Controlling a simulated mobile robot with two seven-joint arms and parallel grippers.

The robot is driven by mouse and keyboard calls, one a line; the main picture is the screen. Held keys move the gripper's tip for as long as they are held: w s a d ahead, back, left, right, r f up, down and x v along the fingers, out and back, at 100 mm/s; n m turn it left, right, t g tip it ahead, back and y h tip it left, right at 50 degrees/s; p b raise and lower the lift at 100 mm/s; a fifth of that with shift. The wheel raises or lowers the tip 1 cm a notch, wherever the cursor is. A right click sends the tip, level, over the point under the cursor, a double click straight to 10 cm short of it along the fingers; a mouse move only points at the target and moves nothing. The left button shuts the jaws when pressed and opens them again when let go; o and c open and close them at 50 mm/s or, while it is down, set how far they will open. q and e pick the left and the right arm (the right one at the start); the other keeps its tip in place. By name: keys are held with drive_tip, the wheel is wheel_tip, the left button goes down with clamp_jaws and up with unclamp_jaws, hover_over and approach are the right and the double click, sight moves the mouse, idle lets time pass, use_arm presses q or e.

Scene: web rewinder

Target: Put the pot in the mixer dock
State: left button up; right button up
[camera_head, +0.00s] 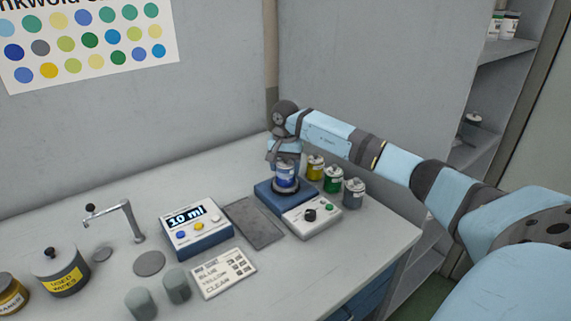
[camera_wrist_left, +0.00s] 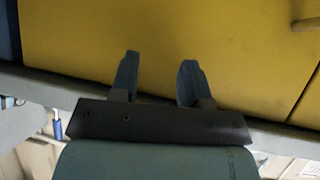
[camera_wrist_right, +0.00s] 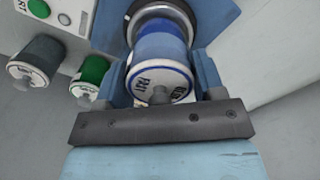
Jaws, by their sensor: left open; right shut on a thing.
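The pot (camera_head: 286,177) is a small blue can with a white lid and a knob. It is at the round dock of the blue mixer (camera_head: 262,190), whose white control panel has a black knob and a green button. My right gripper (camera_head: 285,160) is shut on the pot from above. In the right wrist view the pot (camera_wrist_right: 160,65) is between the fingers, over the dark ring of the dock; whether it is fully seated I cannot tell. My left gripper (camera_wrist_left: 158,80) is open and empty, facing a yellow surface, away from the bench.
Yellow (camera_head: 315,168), green (camera_head: 333,179) and grey (camera_head: 353,193) pots stand close right of the mixer. A dispenser reading 10 ml (camera_head: 197,228), a tap (camera_head: 125,215), a used-wipes tin (camera_head: 61,272) and a label card (camera_head: 223,273) are to the left. A wall is behind.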

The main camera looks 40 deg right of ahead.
drive_tip(key=shift+f, duration=0.35)
idle(0.4)
drive_tip(key=o, duration=1)
drive_tip(key=shift+o, duration=0.9)
drive_tip(key=shift+o, duration=0.3)
